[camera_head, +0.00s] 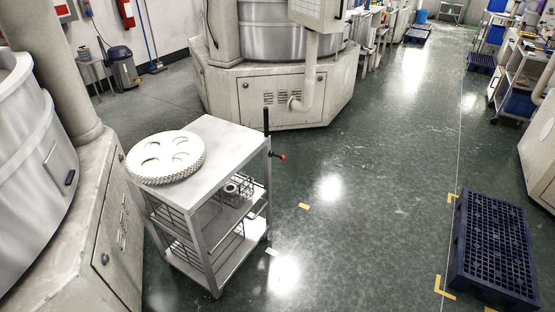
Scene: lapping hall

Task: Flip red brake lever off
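The red brake lever (282,157) sticks out to the right from the far right corner of a grey metal cart (224,139), just below a black upright handle (266,121). Only its small red tip and a short dark stem show, and I cannot tell its on or off position. The cart stands left of the middle of the head view. A white toothed disc (166,157) with several oval holes lies on its top. Neither of my grippers is in the head view.
Large lapping machines stand left (45,190) and behind (275,85) the cart. A dark blue pallet (493,245) lies on the floor at the right, by yellow floor marks. The green floor between cart and pallet is clear. Shelving carts stand at the far right.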

